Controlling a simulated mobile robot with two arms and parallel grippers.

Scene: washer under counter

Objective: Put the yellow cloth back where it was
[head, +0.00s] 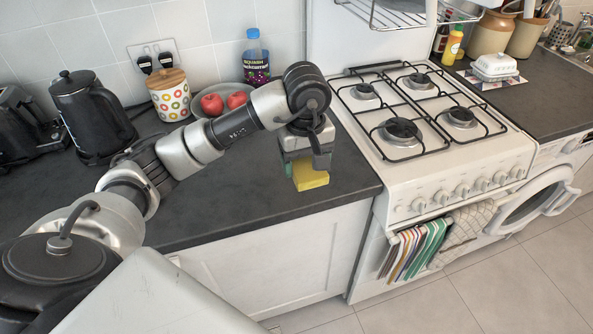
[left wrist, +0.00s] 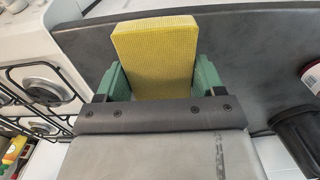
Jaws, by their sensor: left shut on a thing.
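The yellow cloth (head: 311,177) is a folded block at the right end of the dark counter, left of the cooker. My left gripper (head: 306,164) points down and is shut on it. In the left wrist view the cloth (left wrist: 157,55) sits between the two green fingers of the gripper (left wrist: 160,82). I cannot tell whether the cloth touches the counter. My right gripper is not in view.
The counter (head: 250,207) is clear in front of my arm. Behind stand a bowl of red fruit (head: 212,104), a spotted jar (head: 170,95), a squash bottle (head: 256,62) and a black kettle (head: 92,115). The cooker (head: 460,160) is to the right, the open washer door (head: 531,200) beyond.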

